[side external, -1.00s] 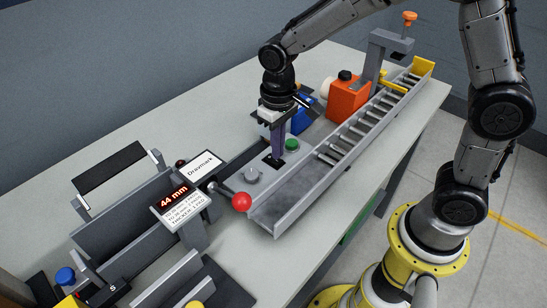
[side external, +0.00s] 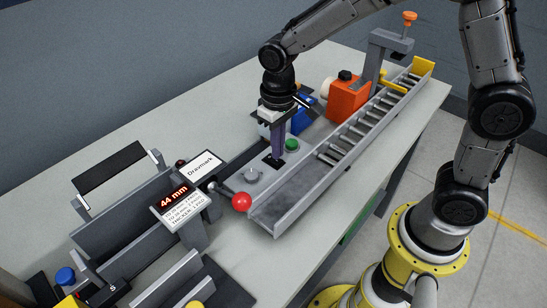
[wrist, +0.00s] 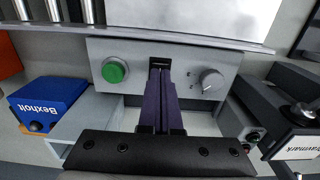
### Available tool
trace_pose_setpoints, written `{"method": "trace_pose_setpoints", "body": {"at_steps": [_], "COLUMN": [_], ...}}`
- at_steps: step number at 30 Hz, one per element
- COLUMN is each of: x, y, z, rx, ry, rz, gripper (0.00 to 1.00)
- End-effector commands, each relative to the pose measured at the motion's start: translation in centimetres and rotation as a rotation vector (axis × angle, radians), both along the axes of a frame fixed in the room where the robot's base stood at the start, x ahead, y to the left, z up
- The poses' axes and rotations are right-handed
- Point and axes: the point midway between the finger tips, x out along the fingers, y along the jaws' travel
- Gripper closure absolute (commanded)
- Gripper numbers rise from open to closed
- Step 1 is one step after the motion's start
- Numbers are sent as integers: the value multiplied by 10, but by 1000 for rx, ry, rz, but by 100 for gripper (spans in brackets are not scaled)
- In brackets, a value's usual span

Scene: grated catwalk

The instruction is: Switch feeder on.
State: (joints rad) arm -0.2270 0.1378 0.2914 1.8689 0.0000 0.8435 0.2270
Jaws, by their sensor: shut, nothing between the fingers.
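The panel carries a green button (side external: 291,145) and a grey rotary knob (side external: 252,176). The green button (wrist: 114,70) and knob (wrist: 212,80) also show in the wrist view. My gripper (side external: 276,157) is shut and empty, its purple fingers pointing down at the panel between button and knob. In the wrist view its fingertips (wrist: 160,72) are at a small black fitting (wrist: 160,62), mostly hidden behind them. I cannot tell whether they touch it or how it is set.
A red ball-ended lever (side external: 242,202) stands left of the panel, beside a gauge reading 44 mm (side external: 174,195). The bench (side external: 190,115) is clear behind.

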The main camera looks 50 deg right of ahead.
Motion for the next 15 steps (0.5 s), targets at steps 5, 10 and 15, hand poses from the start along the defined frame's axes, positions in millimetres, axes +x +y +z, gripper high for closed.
{"method": "trace_pose_setpoints", "body": {"at_steps": [5, 10, 15], "x": [0, 0, 0], "y": [0, 0, 0], "z": [0, -3, -5], "rx": [0, 0, 0], "ry": [0, 1, 2], "rz": [0, 0, 0], "gripper": [100, 100, 100]}}
